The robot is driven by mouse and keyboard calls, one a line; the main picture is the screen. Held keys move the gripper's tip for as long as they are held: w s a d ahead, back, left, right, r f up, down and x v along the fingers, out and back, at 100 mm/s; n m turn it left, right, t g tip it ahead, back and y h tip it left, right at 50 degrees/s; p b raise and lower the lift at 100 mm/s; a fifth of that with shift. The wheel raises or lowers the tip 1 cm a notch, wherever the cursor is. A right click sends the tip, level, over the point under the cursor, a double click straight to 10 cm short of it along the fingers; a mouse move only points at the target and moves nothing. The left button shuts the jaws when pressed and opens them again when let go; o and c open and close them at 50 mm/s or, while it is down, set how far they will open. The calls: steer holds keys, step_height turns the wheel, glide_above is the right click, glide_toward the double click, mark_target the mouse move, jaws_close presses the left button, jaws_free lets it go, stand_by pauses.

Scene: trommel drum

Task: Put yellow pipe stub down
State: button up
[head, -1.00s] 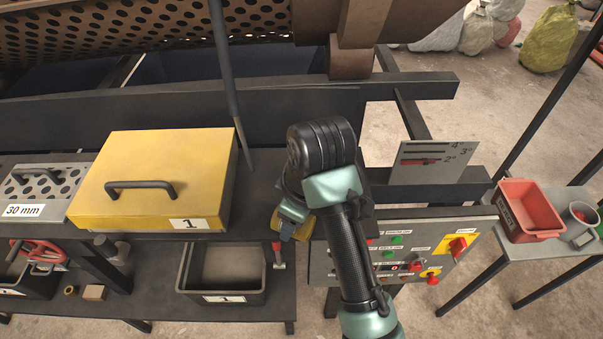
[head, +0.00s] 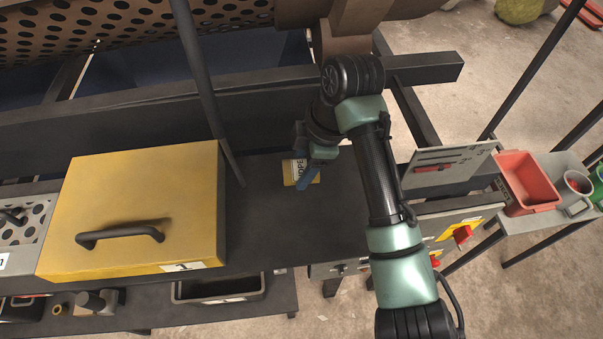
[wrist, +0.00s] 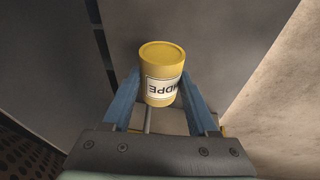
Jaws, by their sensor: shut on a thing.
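The yellow pipe stub (wrist: 162,58) is a short cylinder with a white HDPE label, upside down in the wrist view. My gripper (wrist: 161,92) is shut on it, with a blue finger on each side. In the head view the stub (head: 291,173) shows partly behind my gripper (head: 306,178), over the dark bench top (head: 270,225) to the right of the yellow box. I cannot tell whether the stub touches the bench.
A yellow box (head: 140,195) with a black handle stands on the left. A grey panel (head: 440,172) with a red slider is to the right. A red bin (head: 527,180) sits on a side table. A dark post (head: 205,90) rises behind.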

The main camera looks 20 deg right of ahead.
step_height(320, 180, down, 3)
steer(key=shift+f+p, duration=0.1)
steer(key=shift+p, duration=0.65)
steer(key=shift+f, duration=0.55)
steer(key=shift+f, duration=0.1)
steer(key=o, duration=1.3)
steer(key=b+v, duration=0.2)
steer(key=v, duration=0.9)
steer(key=shift+w, duration=0.1)
steer(key=shift+s+r, duration=0.2)
steer(key=shift+r, duration=0.4)
